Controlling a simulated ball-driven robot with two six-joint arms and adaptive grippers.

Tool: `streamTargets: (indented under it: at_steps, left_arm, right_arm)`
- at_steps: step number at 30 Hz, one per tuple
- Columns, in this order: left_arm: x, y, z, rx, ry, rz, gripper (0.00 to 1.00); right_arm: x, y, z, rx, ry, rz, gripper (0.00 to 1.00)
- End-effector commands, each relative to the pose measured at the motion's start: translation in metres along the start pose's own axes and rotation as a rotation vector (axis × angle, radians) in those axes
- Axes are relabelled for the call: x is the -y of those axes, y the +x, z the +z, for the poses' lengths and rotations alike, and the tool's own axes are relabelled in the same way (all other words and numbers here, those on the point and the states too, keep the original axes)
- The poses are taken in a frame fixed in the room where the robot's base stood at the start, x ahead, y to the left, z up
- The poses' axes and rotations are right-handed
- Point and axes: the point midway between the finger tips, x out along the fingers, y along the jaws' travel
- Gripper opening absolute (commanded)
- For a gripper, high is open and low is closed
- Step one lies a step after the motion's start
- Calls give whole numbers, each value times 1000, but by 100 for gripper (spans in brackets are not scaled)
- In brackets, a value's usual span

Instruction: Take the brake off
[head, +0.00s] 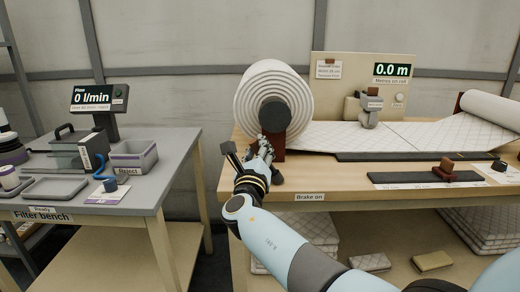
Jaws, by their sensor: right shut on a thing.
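A large white wadding roll (272,92) sits on a dark hub (275,117) at the left end of the wooden bench. A label on the bench's front edge reads "Brake on" (309,197). My right gripper (262,148) is at the bench's left end, just below the hub and in front of the roll's dark red stand (273,146). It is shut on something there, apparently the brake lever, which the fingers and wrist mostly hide. My left gripper is not in view.
Wadding sheet (350,134) runs right along the bench, past a grey device (370,108) and a display reading 0.0 m (392,70). A grey filter bench (145,193) with a reject tray (134,155) stands left, across a gap.

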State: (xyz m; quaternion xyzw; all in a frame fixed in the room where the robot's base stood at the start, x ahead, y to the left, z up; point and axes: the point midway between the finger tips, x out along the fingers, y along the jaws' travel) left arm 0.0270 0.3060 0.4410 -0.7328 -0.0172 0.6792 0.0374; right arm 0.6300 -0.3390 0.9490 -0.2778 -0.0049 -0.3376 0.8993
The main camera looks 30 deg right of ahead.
Motion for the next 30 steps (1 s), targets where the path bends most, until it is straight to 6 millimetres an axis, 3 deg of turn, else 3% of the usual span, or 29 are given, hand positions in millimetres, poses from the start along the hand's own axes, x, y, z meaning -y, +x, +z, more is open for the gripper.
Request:
streamTargets:
  at_steps: [1, 10, 11, 17, 26, 30]
  left_arm:
    - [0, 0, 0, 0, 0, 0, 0]
    - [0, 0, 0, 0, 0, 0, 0]
    - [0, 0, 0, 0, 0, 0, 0]
    - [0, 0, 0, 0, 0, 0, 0]
    - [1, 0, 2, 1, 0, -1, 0]
    - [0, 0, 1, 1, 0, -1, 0]
  right_arm:
    - [-5, -6, -7, -10, -11, 12, 0]
    - [-5, -6, -7, -10, -13, 14, 0]
    - [-5, -6, -7, -10, -13, 14, 20]
    - [-4, -4, -5, -7, -10, 11, 46]
    - [-1, -2, -1, -3, -7, 5, 48]
    - [7, 1, 12, -2, -4, 4, 48]
